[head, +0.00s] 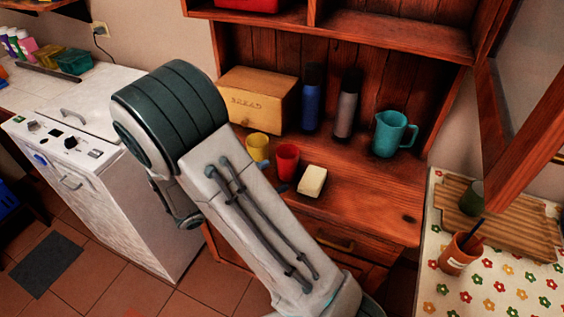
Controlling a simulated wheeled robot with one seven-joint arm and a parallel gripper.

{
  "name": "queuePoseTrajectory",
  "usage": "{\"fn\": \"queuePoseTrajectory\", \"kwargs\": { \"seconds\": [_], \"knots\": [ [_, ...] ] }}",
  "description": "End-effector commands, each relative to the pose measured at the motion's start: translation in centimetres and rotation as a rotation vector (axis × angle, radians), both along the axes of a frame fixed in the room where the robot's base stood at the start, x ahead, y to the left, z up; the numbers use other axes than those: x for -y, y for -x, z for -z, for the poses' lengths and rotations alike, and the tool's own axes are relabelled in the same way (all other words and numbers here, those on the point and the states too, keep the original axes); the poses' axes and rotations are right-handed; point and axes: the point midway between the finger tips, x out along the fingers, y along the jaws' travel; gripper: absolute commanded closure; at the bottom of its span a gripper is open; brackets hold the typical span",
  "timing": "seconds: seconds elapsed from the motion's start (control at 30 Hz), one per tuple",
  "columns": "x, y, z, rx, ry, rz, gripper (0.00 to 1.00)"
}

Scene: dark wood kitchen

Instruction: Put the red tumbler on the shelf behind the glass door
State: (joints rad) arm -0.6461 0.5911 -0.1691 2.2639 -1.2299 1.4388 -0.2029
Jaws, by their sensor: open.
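The red tumbler (288,163) stands upright on the wooden cabinet's counter, between a yellow tumbler (257,148) and a pale block (312,181). My gripper (275,177) is mostly hidden behind my arm. Only small dark tips show, close to the tumbler's left and lower side; I cannot tell whether they touch it. It is open, with nothing seen held. The glass door (515,110) stands swung open at the right, its wooden frame tilted across the view. The shelf (395,32) is above the counter, and its right part looks bare.
A bread box (258,98), a blue bottle (312,100), a grey bottle (347,105) and a teal jug (393,134) stand at the counter's back. A red item (247,4) occupies the shelf's left part. A flowered table (500,290) stands at the right.

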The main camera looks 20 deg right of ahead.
Motion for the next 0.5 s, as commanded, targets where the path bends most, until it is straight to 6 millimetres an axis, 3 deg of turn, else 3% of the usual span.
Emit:
{"fn": "queuePoseTrajectory", "kwargs": {
  "seconds": [0.3, 0.5],
  "knots": [
    [-2.8, -2.3, 1.8, -0.060, 0.154, -0.166, 0.30],
    [-0.7, -3.3, 1.8, -0.065, 0.163, -0.176, 0.30]
  ]
}}
